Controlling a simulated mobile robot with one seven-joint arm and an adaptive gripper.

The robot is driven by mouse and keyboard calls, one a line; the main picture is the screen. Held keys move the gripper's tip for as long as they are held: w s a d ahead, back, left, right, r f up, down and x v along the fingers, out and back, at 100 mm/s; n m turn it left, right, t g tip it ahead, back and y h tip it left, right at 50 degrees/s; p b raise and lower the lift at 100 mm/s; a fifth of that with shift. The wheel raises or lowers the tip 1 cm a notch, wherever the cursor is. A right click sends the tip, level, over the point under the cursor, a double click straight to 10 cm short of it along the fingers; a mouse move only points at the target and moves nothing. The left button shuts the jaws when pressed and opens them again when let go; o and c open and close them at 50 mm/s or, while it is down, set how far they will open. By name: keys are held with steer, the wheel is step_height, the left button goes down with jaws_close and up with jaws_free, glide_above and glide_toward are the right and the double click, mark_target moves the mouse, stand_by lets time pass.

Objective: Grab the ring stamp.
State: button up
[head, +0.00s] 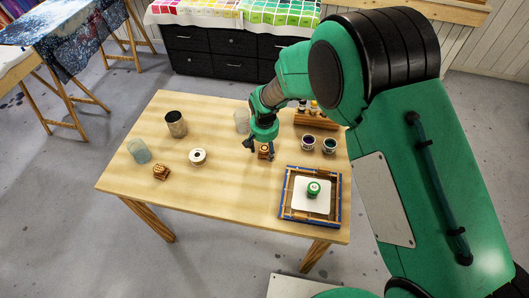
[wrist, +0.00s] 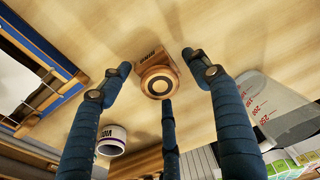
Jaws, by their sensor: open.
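A small wooden stamp (head: 263,152) stands on the table below my gripper (head: 260,147). In the wrist view the stamp (wrist: 157,80) shows a round wooden knob with dark rings and small dark lettering beside it. My gripper's blue fingers (wrist: 157,66) are spread, with one fingertip left, one right and one on the near side of the stamp. No finger visibly grips it; I cannot tell how high they are above the table. Another wooden stamp (head: 161,172) lies at the table's left.
Two dye cups (head: 318,144) and a bottle rack (head: 316,120) stand right of my gripper. A blue-edged frame (head: 311,220) holds a white pad and green-topped item. A clear beaker (wrist: 275,105) is close on the right in the wrist view. A white spool (head: 198,157) and jars stand left.

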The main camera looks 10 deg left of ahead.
mark_target(265, 147)
steer(key=c, duration=1.2)
steer(key=shift+r, duration=0.1)
steer(key=shift+r, duration=0.55)
step_height(265, 147, up, 2)
steer(key=shift+r+p, duration=0.1)
steer(key=shift+p, duration=0.5)
steer(key=s+d, duration=0.2)
steer(key=s, duration=0.2)
steer(key=s+d+r+p, duration=0.1)
steer(key=s+d, duration=0.2)
steer(key=s, duration=0.2)
steer(key=s+d+p, duration=0.1)
steer(key=s+d, duration=0.1)
steer(key=s, duration=0.3)
steer(key=shift+d+r, duration=0.25)
steer(key=shift+d, duration=0.15)
